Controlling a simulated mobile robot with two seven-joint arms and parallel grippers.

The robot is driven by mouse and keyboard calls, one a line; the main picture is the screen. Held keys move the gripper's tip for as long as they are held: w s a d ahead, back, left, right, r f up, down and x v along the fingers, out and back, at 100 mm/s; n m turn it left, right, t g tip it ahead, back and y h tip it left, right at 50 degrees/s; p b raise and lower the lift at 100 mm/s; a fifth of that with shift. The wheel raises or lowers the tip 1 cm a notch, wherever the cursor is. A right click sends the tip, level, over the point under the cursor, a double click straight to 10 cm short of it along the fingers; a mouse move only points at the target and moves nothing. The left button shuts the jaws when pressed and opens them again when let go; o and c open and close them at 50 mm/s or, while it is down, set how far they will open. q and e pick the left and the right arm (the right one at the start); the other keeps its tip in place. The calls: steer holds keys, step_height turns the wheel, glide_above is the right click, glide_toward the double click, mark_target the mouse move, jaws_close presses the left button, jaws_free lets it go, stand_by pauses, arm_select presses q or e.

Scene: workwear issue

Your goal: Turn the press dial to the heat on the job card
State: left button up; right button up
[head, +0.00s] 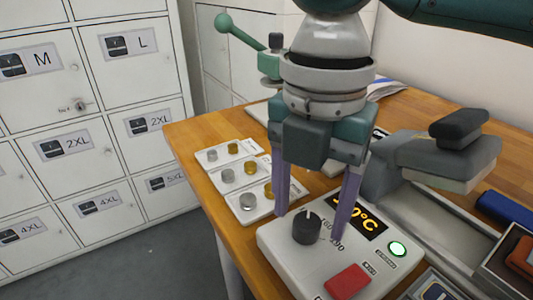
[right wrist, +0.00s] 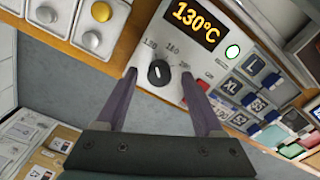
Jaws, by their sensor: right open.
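The press dial (head: 307,228) is a black round knob on a white control box (head: 283,262). It also shows in the right wrist view (right wrist: 159,73), with a white pointer mark and numbers around it. The orange display (right wrist: 195,24) reads 130°C in that view; in the head view my gripper partly hides it. My right gripper (head: 311,225) is open, its two purple fingers pointing down on either side of the dial. The right wrist view shows gaps between fingers and knob. My left gripper is not in view. I cannot make out a job card.
The box has a red button (head: 348,282) and a lit green button (head: 397,249). White trays (head: 212,157) with silver and gold studs lie beside it. A grey press (head: 440,160) stands right. A green-handled lever device (head: 240,35) is behind. Lockers (head: 75,110) are left.

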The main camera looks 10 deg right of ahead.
steer(key=shift+f, duration=0.55)
steer(key=shift+c, duration=0.2)
jaws_close()
